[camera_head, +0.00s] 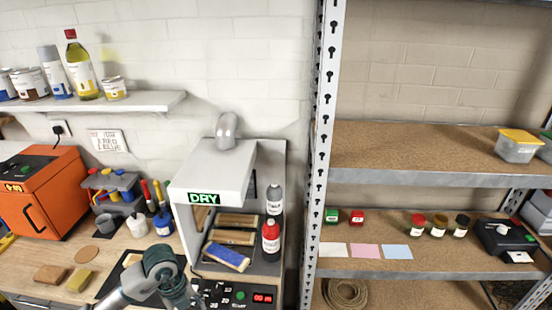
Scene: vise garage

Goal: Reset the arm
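A part of my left arm, grey with dark teal joints, shows at the bottom, left of the middle, in front of the workbench (103,243). It bends at a joint, and its gripper cannot be made out. My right arm and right gripper do not show. The arm part seems to hold nothing, and it covers part of a dark mat on the bench.
An orange oven (45,192) stands at left. A metal rack (430,265) with jars stands at right. Its post (322,150) is close to the station.

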